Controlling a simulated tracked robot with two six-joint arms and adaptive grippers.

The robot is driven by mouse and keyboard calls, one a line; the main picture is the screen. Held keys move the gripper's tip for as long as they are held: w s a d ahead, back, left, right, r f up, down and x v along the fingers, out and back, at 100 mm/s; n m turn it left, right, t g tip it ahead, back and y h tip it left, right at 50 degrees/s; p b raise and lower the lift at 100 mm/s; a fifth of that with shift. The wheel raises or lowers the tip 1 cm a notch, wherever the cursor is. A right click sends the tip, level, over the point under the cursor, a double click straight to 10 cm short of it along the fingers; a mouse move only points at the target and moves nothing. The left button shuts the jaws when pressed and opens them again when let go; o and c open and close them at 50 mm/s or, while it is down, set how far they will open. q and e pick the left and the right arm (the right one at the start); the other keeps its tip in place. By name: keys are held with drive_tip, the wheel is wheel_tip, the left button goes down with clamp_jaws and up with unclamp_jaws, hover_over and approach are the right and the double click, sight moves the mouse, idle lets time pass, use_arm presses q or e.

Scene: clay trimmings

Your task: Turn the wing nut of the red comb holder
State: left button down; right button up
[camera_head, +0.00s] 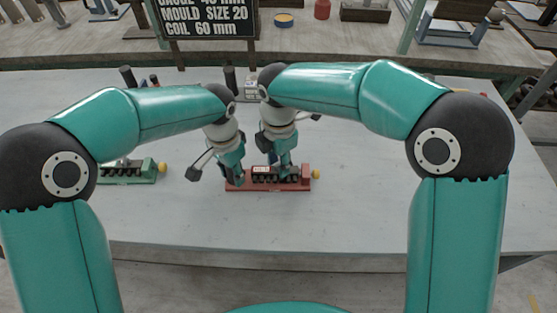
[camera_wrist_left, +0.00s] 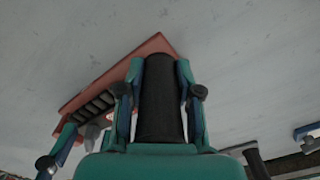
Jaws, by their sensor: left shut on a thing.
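The red comb holder (camera_head: 248,187) lies flat on the grey table, with a row of black slots and a white label on top. Its yellow wing nut (camera_head: 316,174) sticks out at the right end. My left gripper (camera_head: 236,178) is at the holder's left end. In the left wrist view it is shut on a dark cylindrical part (camera_wrist_left: 160,105) at the end of the red holder (camera_wrist_left: 115,75). My right gripper (camera_head: 286,172) points down at the holder's right half, left of the wing nut. Its fingertips are too small and partly hidden to tell open or shut.
A black sign (camera_head: 208,18) stands at the back. The table front (camera_head: 250,225) is clear.

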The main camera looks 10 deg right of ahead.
clamp_jaws()
drive_tip(key=shift+m, duration=0.3)
drive_tip(key=m, duration=0.4)
drive_tip(key=shift+w+a, duration=0.1)
drive_tip(key=shift+w, duration=0.15)
drive_tip(key=m, duration=0.4)
drive_tip(key=shift+w+m, duration=0.2)
drive_tip(key=shift+m, duration=0.2)
drive_tip(key=m, duration=0.6)
drive_tip(key=shift+w+d, duration=0.25)
drive_tip(key=shift+w, duration=0.05)
drive_tip(key=m, duration=0.6)
drive_tip(key=shift+w+d+m, duration=0.1)
drive_tip(key=shift+d+m, duration=0.15)
drive_tip(key=shift+m, duration=0.05)
